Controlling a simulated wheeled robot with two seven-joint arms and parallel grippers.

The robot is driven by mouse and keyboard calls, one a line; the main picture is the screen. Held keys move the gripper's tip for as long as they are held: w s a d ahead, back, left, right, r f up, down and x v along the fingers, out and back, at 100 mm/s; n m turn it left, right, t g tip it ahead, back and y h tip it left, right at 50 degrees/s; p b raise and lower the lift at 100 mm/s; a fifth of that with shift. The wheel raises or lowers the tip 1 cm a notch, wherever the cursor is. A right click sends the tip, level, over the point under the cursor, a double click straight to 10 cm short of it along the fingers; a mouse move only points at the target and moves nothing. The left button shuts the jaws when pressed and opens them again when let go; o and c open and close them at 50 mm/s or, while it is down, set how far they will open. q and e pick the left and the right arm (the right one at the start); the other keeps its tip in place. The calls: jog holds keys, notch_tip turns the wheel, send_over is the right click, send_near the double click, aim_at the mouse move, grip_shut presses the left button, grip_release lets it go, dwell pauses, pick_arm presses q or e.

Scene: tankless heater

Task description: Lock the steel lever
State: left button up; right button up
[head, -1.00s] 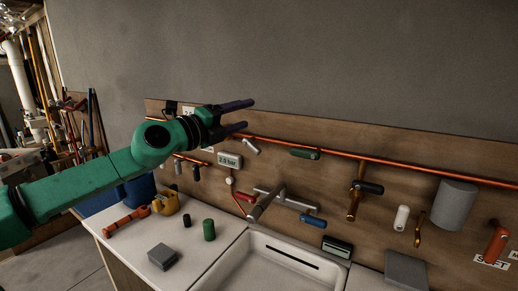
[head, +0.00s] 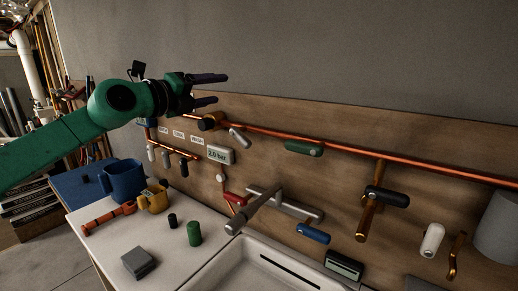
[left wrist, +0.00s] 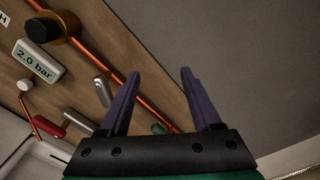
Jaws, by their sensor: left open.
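A silver-grey lever (head: 240,138), which looks like the steel lever, sits on the copper pipe of the wooden wall board and slants down to the right. It also shows in the left wrist view (left wrist: 102,90), left of my fingers. My left gripper (head: 217,89) is open and empty, up and to the left of this lever in the head view. In the left wrist view my left gripper (left wrist: 158,78) has its two purple fingers apart with nothing between them. Other grey levers hang lower left, so I cannot be sure which one is meant. My right gripper is not in view.
A dark-capped copper fitting (head: 210,121) and a "2.0 bar" gauge (head: 220,155) are close by. A green lever (head: 304,148) is further right along the copper pipe (head: 380,153). A steel tap (head: 280,204) juts out over the sink. The grey wall above is clear.

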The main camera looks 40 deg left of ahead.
pick_arm(q)
notch_tip(320, 180, down, 7)
jog(key=s+b, duration=0.2)
jog(key=b, duration=1.3)
send_near(241, 140)
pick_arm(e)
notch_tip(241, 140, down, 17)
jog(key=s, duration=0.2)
pick_arm(q)
jog(key=w+p, duration=0.9)
jog(key=shift+w+a+p, duration=0.1)
jog(key=shift+w+p, duration=0.15)
jog(key=shift+p, duration=0.1)
jog(key=w+p, duration=0.4)
jog(key=p, duration=0.5)
jog(key=shift+w+a, duration=0.1)
jog(key=shift+w+f+p, duration=0.2)
jog(key=shift+f+p, duration=0.1)
jog(key=shift+p, duration=0.05)
jog(key=shift+f, duration=0.3)
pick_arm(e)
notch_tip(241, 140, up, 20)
pick_arm(q)
jog(key=shift+c, duration=0.3)
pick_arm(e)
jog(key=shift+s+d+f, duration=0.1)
pick_arm(q)
grip_shut()
